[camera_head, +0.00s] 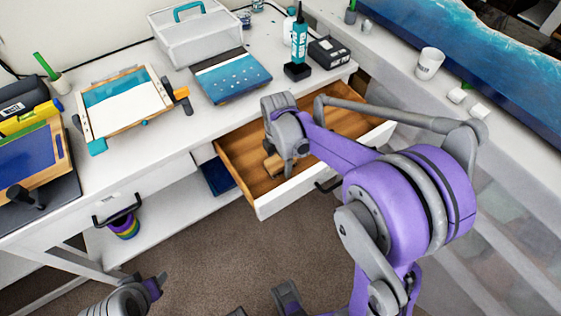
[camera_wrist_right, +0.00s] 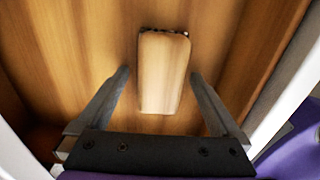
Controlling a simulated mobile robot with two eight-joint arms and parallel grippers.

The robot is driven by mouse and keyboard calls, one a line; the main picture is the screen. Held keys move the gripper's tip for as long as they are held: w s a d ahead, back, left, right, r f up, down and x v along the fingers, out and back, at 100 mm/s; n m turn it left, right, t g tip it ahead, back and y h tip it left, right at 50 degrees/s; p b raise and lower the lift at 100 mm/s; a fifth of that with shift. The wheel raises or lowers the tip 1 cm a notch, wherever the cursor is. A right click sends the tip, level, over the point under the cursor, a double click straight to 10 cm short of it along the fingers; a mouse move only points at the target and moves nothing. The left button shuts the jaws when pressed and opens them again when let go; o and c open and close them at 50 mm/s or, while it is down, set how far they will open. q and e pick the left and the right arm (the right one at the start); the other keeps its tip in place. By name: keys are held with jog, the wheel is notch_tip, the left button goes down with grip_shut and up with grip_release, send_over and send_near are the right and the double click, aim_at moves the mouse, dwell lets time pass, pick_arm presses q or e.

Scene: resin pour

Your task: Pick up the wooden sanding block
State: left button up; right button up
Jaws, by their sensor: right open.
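The wooden sanding block (camera_wrist_right: 164,72) lies on the wooden floor of the open drawer. It is a pale block with rounded corners and a dark rough edge at its far end. In the head view a part of the block (camera_head: 272,166) shows beside my right gripper (camera_head: 288,158), which hides the rest. In the right wrist view my right gripper (camera_wrist_right: 160,84) is open, with one finger on each side of the block and a gap on both sides. My left gripper (camera_head: 152,284) is at the lower left of the head view, away from the drawer; its fingers are not clear.
A resin-topped bench stands at right.

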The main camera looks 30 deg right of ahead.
aim_at(279, 159)
jog(key=c, duration=1.4)
jog(key=shift+c, duration=0.2)
notch_tip(279, 159, up, 10)
jog(key=shift+r+p, duration=0.1)
jog(key=shift+p, duration=0.45)
jog(key=o, duration=0.8)
jog(key=c, duration=0.6)
